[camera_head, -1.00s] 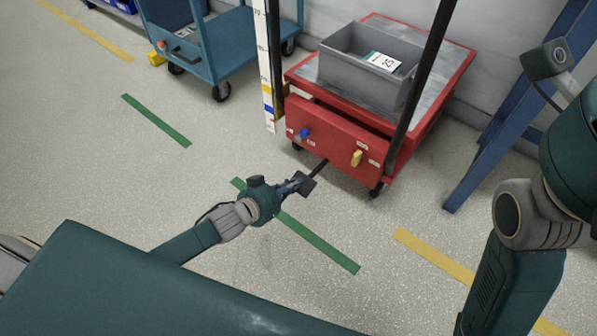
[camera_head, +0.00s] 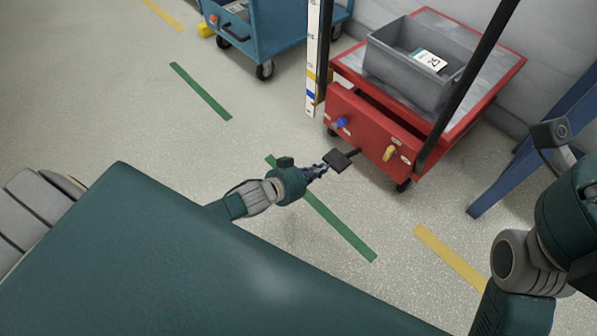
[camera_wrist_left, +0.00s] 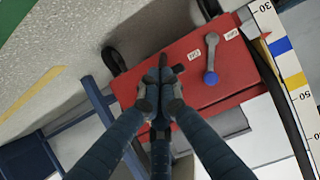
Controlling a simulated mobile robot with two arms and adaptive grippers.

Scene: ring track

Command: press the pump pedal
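The pump pedal (camera_head: 338,160) is a black rectangular pad on a short bar at the front of the red cart (camera_head: 365,128). In the head view my left gripper (camera_head: 320,170) is at the pad's near left edge; I cannot tell whether it touches. In the left wrist view the fingers of my left gripper (camera_wrist_left: 160,95) are together with nothing seen between them, and the pedal is not clearly visible behind them. My right arm shows at the right edge of the head view, but its gripper is out of view.
The red cart's front carries a blue knob (camera_head: 341,122) and a yellow knob (camera_head: 389,153). A grey bin (camera_head: 410,75) sits on top, and a scale post (camera_head: 312,60) stands at its left. A blue cart (camera_head: 265,35) is behind left. The floor to the left is clear.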

